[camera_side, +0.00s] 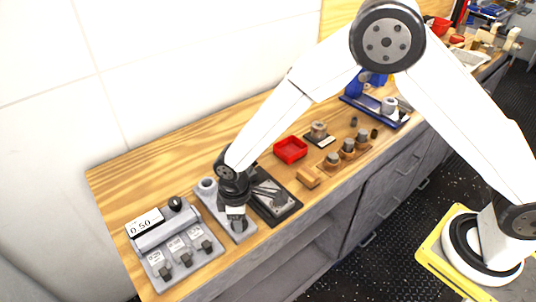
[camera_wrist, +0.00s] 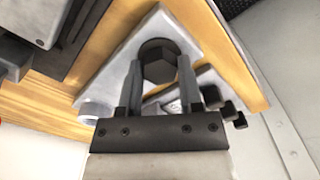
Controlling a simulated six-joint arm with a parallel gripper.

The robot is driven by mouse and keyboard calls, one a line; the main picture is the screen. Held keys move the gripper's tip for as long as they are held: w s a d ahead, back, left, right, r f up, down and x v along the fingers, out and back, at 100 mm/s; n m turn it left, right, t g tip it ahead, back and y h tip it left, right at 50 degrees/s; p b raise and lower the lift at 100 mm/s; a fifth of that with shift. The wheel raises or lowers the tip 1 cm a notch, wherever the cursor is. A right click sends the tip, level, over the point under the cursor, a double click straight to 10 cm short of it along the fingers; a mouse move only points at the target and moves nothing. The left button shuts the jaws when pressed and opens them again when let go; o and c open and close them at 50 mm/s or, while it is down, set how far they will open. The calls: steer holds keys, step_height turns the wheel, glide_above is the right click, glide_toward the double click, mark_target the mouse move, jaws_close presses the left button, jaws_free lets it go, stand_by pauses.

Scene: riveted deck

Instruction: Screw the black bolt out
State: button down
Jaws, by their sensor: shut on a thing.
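The black bolt (camera_wrist: 160,66) shows its hex head in the wrist view, between my two fingers. It sits at a grey plate (camera_wrist: 118,72), which also shows in the side view (camera_side: 221,213). My gripper (camera_side: 237,213) points down over the front part of this plate. In the wrist view my gripper (camera_wrist: 160,72) is shut on the bolt head, one finger on each side. The bolt's shank is hidden, so I cannot tell how deep it sits. A light grey ring (camera_side: 207,184) stands at the plate's back end.
A grey panel with a display (camera_side: 146,222) and several black knobs stands close left. A dark tray (camera_side: 285,212) with grey parts is close right. Further right are a red bin (camera_side: 290,149), a wooden block (camera_side: 308,177) and a wooden rack (camera_side: 328,167). The bench's back left is bare.

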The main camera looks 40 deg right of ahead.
steer(key=n, duration=0.7)
steer(key=shift+s+d+f, duration=0.1)
steer(key=shift+f, duration=0.1)
steer(key=n, duration=0.7)
steer(key=shift+n, duration=0.3)
steer(key=n, duration=0.3)
steer(key=shift+n, duration=0.3)
steer(key=n, duration=0.3)
steer(key=shift+n, duration=0.3)
steer(key=n, duration=0.6)
steer(key=shift+n, duration=0.4)
